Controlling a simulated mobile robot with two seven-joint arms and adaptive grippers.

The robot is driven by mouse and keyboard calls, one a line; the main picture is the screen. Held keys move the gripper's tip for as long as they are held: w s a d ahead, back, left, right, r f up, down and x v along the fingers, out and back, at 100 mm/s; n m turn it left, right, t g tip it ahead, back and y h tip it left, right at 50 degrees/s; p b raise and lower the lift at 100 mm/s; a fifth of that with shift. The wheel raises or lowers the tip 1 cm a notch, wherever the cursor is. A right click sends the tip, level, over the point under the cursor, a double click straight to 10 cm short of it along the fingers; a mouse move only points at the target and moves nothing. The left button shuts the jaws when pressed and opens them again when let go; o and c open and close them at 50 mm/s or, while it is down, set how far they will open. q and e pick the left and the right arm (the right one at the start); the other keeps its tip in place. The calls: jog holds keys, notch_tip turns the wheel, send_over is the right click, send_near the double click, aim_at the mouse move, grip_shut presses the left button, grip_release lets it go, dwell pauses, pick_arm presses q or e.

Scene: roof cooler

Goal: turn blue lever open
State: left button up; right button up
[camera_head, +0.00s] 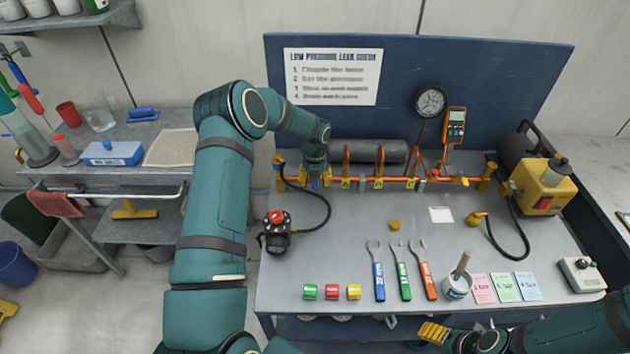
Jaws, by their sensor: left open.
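My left gripper (316,180) reaches down from above to the left end of the copper pipe (398,181) at the back of the workbench. It is open, with its fingertips at the pipe. A small patch of blue (315,184) shows between the fingertips and is probably the blue lever. The gripper hides most of it, so I cannot tell the lever's angle or whether the fingers touch it. My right gripper (433,332) is low at the bench's front edge, away from the pipe, and its opening is unclear.
A pressure gauge (430,101) and an orange meter (455,124) stand behind the pipe. A black hose (324,208) curves beside my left gripper. Forked tools (403,275), coloured rolls (332,292) and a brush pot (457,286) lie near the front. The middle bench is mostly clear.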

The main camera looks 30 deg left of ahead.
pick_arm(q)
grip_shut()
